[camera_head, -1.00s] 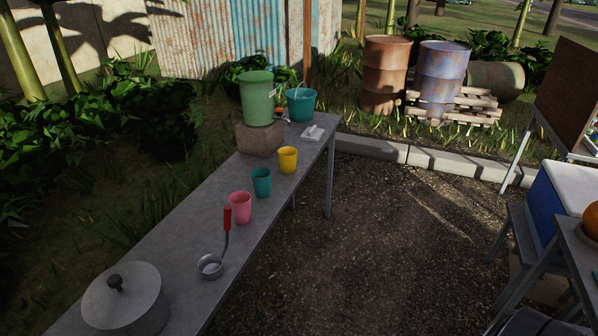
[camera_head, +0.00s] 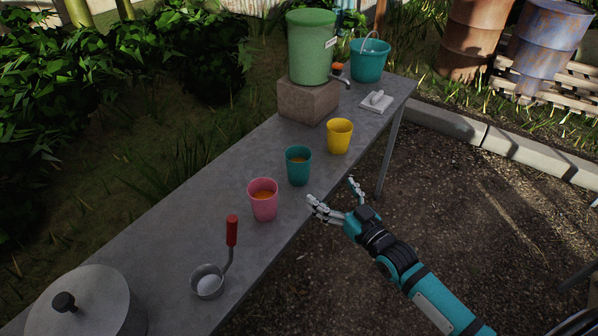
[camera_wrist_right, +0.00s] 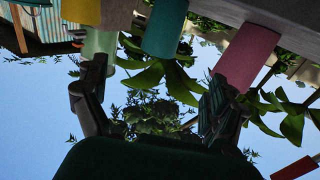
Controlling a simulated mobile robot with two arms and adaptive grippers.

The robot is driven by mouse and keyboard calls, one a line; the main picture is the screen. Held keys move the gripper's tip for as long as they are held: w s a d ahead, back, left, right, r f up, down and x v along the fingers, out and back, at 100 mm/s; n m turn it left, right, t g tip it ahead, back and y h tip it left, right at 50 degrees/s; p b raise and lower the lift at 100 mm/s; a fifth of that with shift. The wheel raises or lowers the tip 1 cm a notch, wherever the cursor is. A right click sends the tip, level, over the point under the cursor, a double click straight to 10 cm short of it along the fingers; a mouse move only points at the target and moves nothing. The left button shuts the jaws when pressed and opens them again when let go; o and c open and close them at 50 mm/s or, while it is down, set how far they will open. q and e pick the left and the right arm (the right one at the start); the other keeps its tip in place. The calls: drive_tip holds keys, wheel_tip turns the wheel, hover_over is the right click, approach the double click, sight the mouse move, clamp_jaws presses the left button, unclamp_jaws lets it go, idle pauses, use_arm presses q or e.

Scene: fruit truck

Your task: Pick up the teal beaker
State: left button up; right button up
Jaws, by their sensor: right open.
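The teal beaker (camera_head: 299,166) stands upright on the grey table between the pink beaker (camera_head: 263,201) and the yellow beaker (camera_head: 339,137). In the right wrist view, which looks upside down, the teal beaker (camera_wrist_right: 164,28) shows at the top, beyond and between the open fingers (camera_wrist_right: 152,100). My left gripper is not in view.
On the grey table (camera_head: 190,205) stand a ladle (camera_head: 208,281) with a red handle, a lidded pot (camera_head: 88,305), a green dispenser (camera_head: 310,48) on a block (camera_head: 308,98), a teal bucket (camera_head: 369,62) and a white scrubber-like thing (camera_head: 377,102). The ground right of the table is open.

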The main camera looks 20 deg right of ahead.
drive_tip(key=b, duration=0.3)
approach(292, 152)
drive_tip(key=shift+w+a+f+b, duration=0.15)
drive_tip(key=shift+w+a+b, duration=0.05)
drive_tip(key=shift+w+b, duration=0.5)
drive_tip(key=shift+w+a, duration=0.1)
drive_tip(key=shift+w, duration=0.05)
drive_tip(key=shift+w+b, duration=0.25)
drive_tip(key=shift+b, duration=0.05)
drive_tip(key=b+x, duration=0.1)
drive_tip(key=x, duration=0.1)
drive_tip(key=b+x, duration=0.2)
drive_tip(key=x, duration=0.1)
drive_tip(key=shift+r, duration=0.2)
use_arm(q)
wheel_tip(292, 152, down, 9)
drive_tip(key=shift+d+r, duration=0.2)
use_arm(e)
drive_tip(key=shift+s+r, duration=0.1)
drive_tip(key=shift+s, duration=0.05)
drive_tip(key=c, duration=1.6)
drive_tip(key=shift+c, duration=0.2)
